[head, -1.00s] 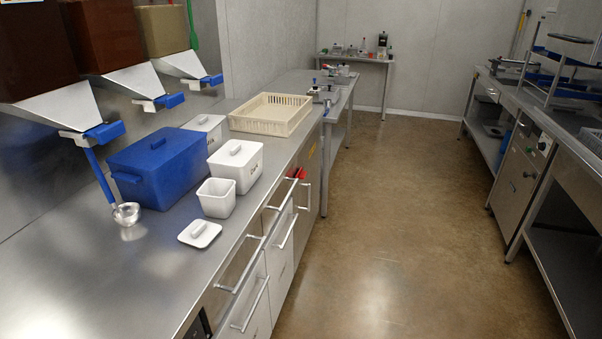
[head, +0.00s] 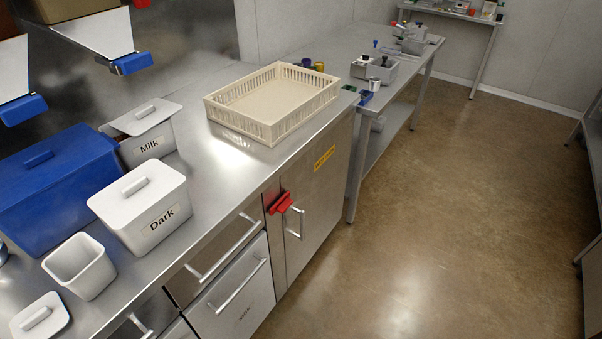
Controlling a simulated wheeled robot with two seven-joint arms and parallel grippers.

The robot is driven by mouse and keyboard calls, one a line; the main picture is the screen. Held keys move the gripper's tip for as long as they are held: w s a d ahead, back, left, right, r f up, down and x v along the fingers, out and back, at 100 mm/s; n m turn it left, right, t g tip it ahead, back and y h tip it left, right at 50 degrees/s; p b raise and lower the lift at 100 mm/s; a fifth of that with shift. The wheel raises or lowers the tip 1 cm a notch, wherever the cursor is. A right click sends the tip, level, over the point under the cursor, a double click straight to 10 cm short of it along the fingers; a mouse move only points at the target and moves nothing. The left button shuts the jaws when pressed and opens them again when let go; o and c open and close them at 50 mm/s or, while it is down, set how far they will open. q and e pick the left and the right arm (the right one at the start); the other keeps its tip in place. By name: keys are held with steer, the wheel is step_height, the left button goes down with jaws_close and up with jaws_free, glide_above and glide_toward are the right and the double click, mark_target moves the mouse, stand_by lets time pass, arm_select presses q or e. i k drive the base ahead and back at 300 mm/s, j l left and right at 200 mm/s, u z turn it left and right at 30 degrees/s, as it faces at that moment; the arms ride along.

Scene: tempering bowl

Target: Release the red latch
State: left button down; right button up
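The red latch (head: 280,203) sits on the front of the steel counter, at the upper left edge of a cabinet door (head: 318,190). A yellow label (head: 324,158) is on the same door. From this view I cannot tell how the latch engages the door; the door looks closed. Neither of my grippers shows in the head view.
On the counter stand a cream crate (head: 240,128), white bins marked Milk (head: 148,149) and Dark (head: 158,218), a small white tub (head: 85,280), a lid (head: 40,318) and a blue box (head: 45,200). The brown floor (head: 430,210) right of the counter is clear.

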mark_target(283, 203)
steer(key=i+l+u, duration=0.1)
steer(key=i+l, duration=0.35)
steer(key=l, duration=0.25)
steer(key=i+l+u, duration=0.15)
steer(key=i+l, duration=0.3)
steer(key=l, duration=0.3)
steer(key=i+u, duration=0.05)
